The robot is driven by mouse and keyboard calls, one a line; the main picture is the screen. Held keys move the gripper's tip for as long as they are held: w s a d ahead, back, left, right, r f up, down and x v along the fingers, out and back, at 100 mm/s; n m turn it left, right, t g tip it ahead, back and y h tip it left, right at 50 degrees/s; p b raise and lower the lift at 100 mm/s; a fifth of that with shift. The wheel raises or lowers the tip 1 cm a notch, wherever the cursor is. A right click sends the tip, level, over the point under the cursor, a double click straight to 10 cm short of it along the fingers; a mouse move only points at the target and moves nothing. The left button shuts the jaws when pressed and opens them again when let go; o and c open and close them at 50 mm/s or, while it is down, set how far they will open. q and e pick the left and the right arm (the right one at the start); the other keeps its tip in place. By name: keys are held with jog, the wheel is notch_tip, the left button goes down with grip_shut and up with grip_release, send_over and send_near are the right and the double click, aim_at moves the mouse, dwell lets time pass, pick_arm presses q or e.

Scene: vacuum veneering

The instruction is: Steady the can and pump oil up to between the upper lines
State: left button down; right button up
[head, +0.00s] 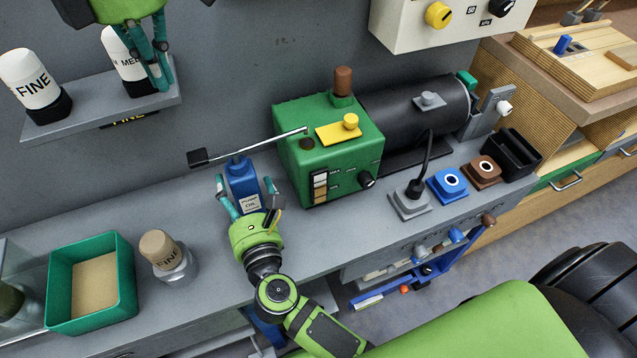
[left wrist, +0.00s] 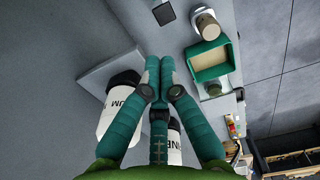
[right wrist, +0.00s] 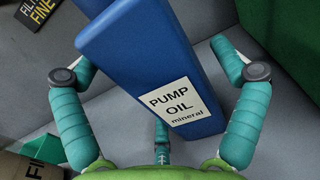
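The blue oil can (head: 242,180), labelled "PUMP OIL mineral", stands on the grey bench left of the green pump (head: 300,150). My right gripper (head: 246,190) is open, with its fingers on either side of the can; in the right wrist view the can (right wrist: 150,60) has a gap to the right finger. Contact with the left finger is unclear. A sight glass (head: 320,188) with pale and brown bands is on the pump's front; its level lines are too small to read. My left gripper (left wrist: 160,70) is shut and empty, in front of the wall shelf.
A metal rod with a black handle (head: 197,158) reaches from the pump over the can. White bottles (head: 32,78) stand on the shelf. A green tray (head: 122,285) and a FINE bottle (head: 162,250) are on the bench's left.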

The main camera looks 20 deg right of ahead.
jog(key=s, duration=1.2)
jog(key=shift+s, duration=0.1)
